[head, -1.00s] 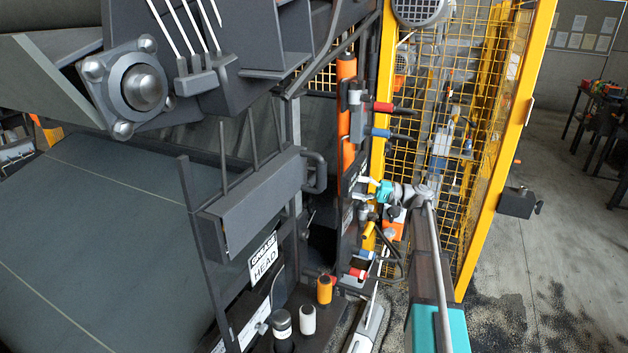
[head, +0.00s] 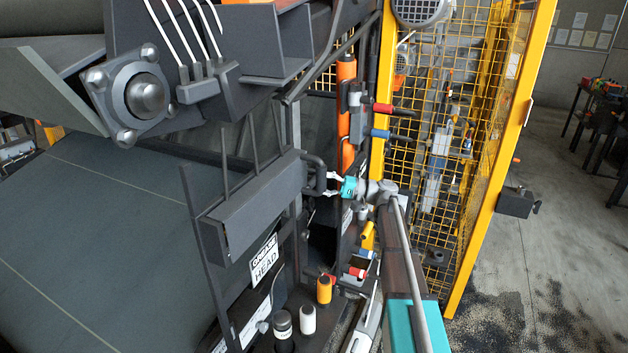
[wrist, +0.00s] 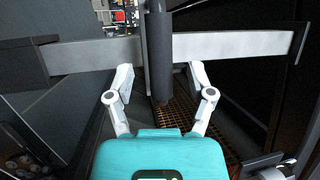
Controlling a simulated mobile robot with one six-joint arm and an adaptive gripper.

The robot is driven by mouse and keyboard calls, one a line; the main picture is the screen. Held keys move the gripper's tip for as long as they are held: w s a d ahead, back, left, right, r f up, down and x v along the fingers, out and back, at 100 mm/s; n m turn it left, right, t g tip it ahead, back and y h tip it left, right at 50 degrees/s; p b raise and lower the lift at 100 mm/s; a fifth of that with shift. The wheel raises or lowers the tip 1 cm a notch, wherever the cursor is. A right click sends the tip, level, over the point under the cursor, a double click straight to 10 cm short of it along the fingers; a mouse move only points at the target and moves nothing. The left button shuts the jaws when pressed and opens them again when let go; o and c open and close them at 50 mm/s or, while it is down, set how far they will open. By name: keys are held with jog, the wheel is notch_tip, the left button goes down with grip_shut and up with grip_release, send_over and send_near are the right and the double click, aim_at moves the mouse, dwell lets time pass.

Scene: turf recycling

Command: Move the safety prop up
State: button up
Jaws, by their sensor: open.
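The safety prop appears to be the dark grey angled bar (head: 250,200) in the head view, with a dark U-shaped handle (head: 318,168) at its right end. In the wrist view, the handle (wrist: 159,50) is a dark upright cylinder in front of a light grey beam (wrist: 90,55). My gripper (head: 333,184) is open, its white fingers pointing left at the handle. In the wrist view, the fingers of my gripper (wrist: 161,82) stand on either side of the handle's lower part, with gaps visible. I cannot tell the exact depth between them.
An orange cylinder (head: 346,105) stands upright behind the handle. Red and blue handled valves (head: 381,108) project nearby. A yellow mesh guard (head: 480,180) stands on the right. A wide dark belt (head: 110,240) lies left.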

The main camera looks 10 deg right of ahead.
aim_at(314, 182)
jog(key=shift+x, duration=1.5)
grip_shut()
